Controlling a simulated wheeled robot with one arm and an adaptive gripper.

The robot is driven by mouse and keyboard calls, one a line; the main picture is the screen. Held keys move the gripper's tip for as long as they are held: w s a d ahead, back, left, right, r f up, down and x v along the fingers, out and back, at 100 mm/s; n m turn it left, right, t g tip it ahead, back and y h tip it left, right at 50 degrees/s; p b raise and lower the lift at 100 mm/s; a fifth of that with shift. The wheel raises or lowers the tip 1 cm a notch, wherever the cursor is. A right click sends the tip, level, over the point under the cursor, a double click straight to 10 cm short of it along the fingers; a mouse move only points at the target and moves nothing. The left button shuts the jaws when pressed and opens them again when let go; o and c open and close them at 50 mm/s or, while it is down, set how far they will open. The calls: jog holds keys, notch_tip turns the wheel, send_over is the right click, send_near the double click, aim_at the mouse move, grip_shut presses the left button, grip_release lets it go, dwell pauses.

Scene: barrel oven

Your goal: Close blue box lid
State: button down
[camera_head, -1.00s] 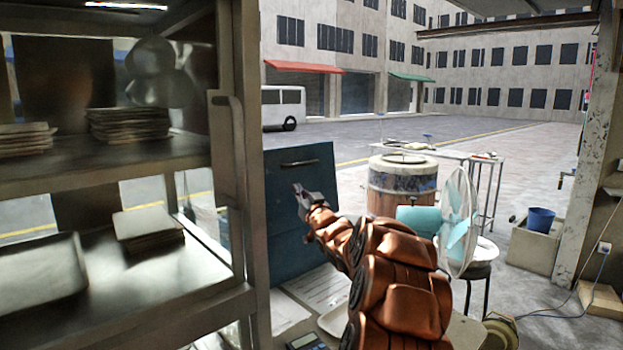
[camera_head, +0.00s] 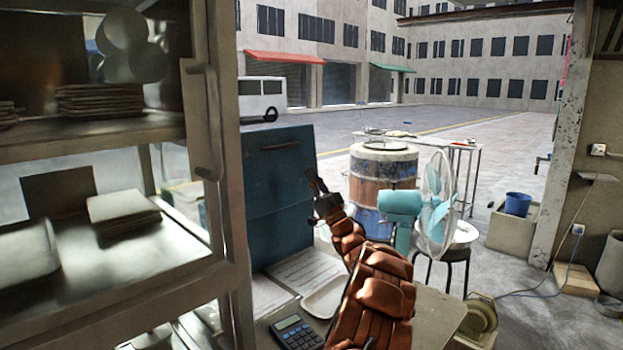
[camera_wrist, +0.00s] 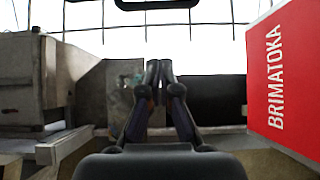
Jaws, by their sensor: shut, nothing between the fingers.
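The blue box (camera_head: 280,238) stands on the table to the right of the metal cabinet. Its tall blue lid panel (camera_head: 272,165) is upright, with a small handle near the top edge. My gripper (camera_head: 313,180) is shut and empty, pointing up at the panel's right edge in the head view. I cannot tell whether it touches the panel. In the wrist view the closed fingers (camera_wrist: 159,70) point ahead with nothing between them, and the blue box is not visible there.
Papers (camera_head: 305,270), a white tray (camera_head: 326,296) and a calculator (camera_head: 296,331) lie on the table. A metal cabinet (camera_head: 228,190) blocks the left. A barrel (camera_head: 381,180) and a teal fan (camera_head: 437,205) stand right. A red panel (camera_wrist: 285,85) shows in the wrist view.

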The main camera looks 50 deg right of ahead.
jog(key=w+r, duration=0.5)
jog(key=w, duration=0.3)
jog(key=shift+w+d+p, duration=0.15)
jog(key=shift+w+p, duration=0.15)
jog(key=shift+w, duration=0.1)
jog(key=shift+r, duration=0.25)
